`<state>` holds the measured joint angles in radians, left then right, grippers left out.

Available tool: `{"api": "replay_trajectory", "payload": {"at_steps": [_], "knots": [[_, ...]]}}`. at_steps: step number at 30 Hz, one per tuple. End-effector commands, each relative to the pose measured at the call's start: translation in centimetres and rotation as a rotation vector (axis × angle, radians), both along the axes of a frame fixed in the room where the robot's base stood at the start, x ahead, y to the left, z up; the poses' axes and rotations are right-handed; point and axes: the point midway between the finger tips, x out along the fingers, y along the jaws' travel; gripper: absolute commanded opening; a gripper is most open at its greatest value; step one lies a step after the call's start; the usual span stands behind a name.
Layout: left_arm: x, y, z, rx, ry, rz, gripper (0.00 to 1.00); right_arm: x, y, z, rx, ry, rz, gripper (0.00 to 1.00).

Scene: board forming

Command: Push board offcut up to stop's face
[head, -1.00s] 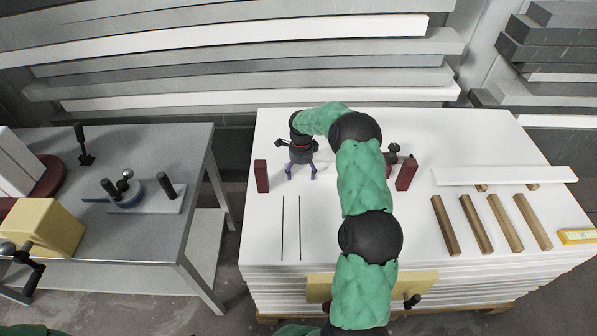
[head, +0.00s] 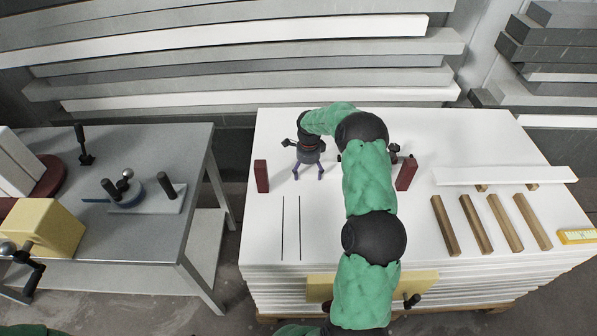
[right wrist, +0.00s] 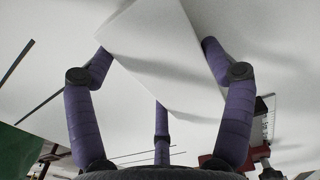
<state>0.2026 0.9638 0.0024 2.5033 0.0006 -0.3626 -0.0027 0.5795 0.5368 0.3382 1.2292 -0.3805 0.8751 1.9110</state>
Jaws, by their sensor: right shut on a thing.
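The board offcut (right wrist: 165,45) is a white slab between the purple fingers of my right gripper in the right wrist view. My right gripper (head: 308,172) is shut on it, low over the white board stack (head: 350,225). In the head view the offcut can hardly be told from the white surface. Two dark red upright blocks stand on the stack, a left block (head: 261,176) and a right block (head: 406,176); the gripper is between them, nearer the left one. I cannot tell which thing is the stop. My left gripper is out of view.
Two thin dark lines (head: 291,228) lie on the surface in front of the gripper. Several wooden strips (head: 478,224) and a white board (head: 505,175) lie at the right. A grey bench (head: 110,233) with tools stands at the left, past a gap.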

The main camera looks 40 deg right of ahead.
Motion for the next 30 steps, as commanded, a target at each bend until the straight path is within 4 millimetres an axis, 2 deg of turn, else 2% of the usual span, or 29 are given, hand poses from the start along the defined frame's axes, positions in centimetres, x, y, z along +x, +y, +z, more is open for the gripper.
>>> {"api": "replay_trajectory", "payload": {"at_steps": [30], "knots": [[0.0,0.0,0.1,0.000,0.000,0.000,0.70,-1.9,-1.9,-0.3,0.003,0.007,-0.002,0.35]]}}
